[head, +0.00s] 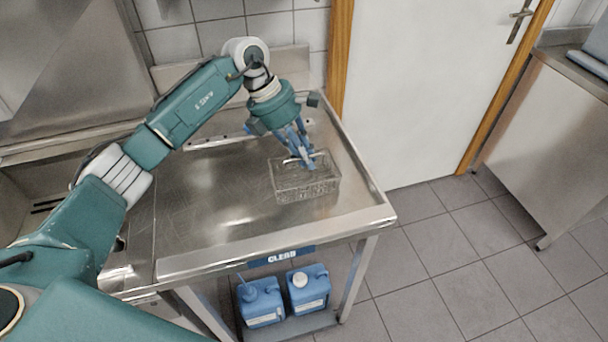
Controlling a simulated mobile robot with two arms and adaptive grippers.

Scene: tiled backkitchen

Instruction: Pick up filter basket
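The filter basket (306,186) is a small rectangular wire-mesh basket. It stands upright on the metal table towards its right end. My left gripper (304,164) reaches down from above, with its blue fingers at the basket's top. A light handle-like bar shows between or beside the fingertips. I cannot tell whether the fingers are closed on it. The basket appears to rest on the table surface. My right gripper is not in view.
The steel table (215,215) has a raised rim and is bare left of the basket. Two blue canisters (262,301) and (308,288) stand on its lower shelf. A white door (420,90) is behind, and a steel counter (545,140) stands at right.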

